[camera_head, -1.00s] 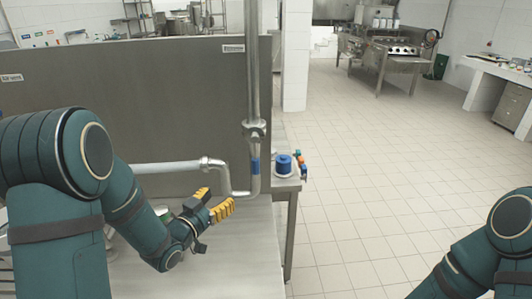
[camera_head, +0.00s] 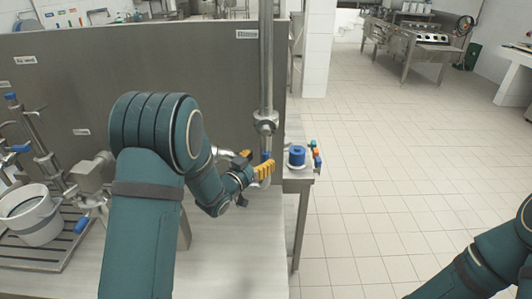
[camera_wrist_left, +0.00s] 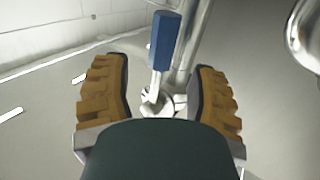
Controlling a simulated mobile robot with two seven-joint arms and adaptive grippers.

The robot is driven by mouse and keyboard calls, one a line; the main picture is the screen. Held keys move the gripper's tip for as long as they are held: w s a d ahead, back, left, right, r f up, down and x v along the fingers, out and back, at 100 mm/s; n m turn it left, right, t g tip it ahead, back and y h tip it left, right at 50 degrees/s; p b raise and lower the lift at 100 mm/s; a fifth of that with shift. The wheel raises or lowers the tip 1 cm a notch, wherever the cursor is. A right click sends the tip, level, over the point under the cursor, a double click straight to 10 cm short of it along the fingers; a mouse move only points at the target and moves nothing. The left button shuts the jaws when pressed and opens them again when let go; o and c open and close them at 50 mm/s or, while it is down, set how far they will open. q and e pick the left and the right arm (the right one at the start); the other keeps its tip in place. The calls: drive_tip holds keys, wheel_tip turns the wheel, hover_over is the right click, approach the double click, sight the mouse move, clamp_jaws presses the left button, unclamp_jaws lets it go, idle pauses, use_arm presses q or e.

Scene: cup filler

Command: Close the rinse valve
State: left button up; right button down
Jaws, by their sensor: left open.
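The valve has a blue lever handle (camera_head: 266,157) low on the vertical steel pipe (camera_head: 266,70), in front of the grey panel. In the left wrist view the blue handle (camera_wrist_left: 165,38) points up, and its metal stem (camera_wrist_left: 156,88) shows between my fingers. My left gripper (camera_head: 256,163) has yellow fingers and is right at the valve. It is open, with fingers on either side of the stem and visible gaps (camera_wrist_left: 160,95). I cannot tell which valve this is from its label. My right gripper is out of view; only its arm shows at the lower right.
A white pot (camera_head: 35,215) stands on a rack at the left, beside a valve with blue handles (camera_head: 82,225). A blue cylindrical item (camera_head: 297,156) sits on a side table right of the pipe. Open tiled floor lies to the right.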

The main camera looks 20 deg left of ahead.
sight(263, 157)
use_arm(q)
drive_tip(key=shift+x, duration=1.95)
clamp_jaws()
